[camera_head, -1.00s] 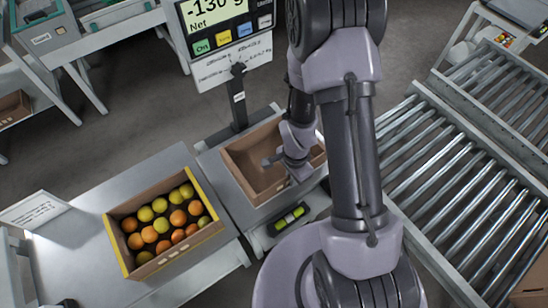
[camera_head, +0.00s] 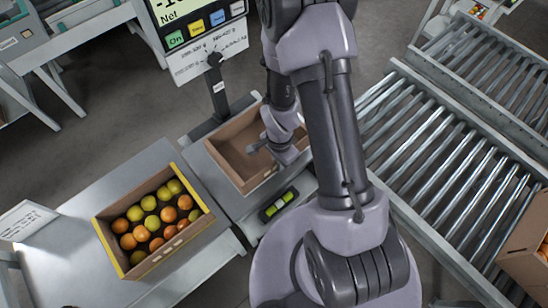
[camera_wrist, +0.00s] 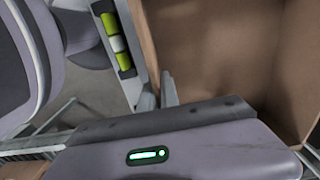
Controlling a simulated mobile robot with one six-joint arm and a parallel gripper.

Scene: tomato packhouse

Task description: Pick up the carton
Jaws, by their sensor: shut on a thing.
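The carton (camera_head: 233,149) is an open brown box, empty where I can see inside, over the weighing platform at centre. Its right side is partly hidden by my arm. I cannot tell whether it rests on the platform or is slightly raised. My gripper (camera_wrist: 159,95) is shut on the carton's wall nearest the spirit level, with one finger on each side of the wall. The carton's inside fills the right of the wrist view (camera_wrist: 215,60).
A yellow-rimmed box (camera_head: 112,250) of orange and yellow-green tomatoes stands on the left table. The spirit level (camera_head: 279,205) lies in front of the carton. A scale display (camera_head: 197,20) stands behind. Roller conveyors (camera_head: 440,170) run at right, with another brown carton (camera_head: 530,245) at the lower right.

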